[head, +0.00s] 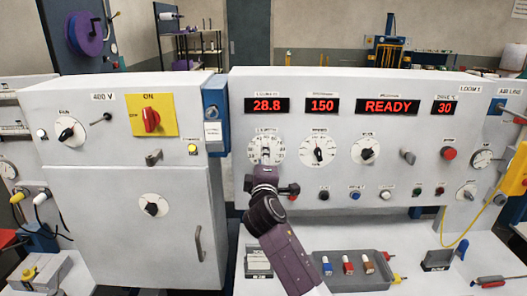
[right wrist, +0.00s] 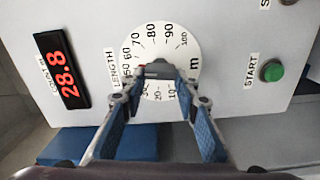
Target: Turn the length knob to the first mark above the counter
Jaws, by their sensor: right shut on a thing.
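The length knob (right wrist: 158,71) is dark with a small red tip, in the middle of a white dial printed 10 to 100. The dial (head: 253,151) is at the left of the grey panel in the head view. My right gripper (head: 266,166) reaches up to it from below and is shut on the knob. The red tip points toward the dial's LENGTH label side, roughly near 50; a finger covers some numbers there. The counter (head: 267,105) reads 28.8 and also shows in the right wrist view (right wrist: 63,70). My left gripper is not in view.
Other displays read 150, READY (head: 387,106) and 30. A second dial (head: 318,151) is just right of the length dial. A green START button (right wrist: 273,71) is below it. A tray (head: 345,284) with small coloured items stands on the bench.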

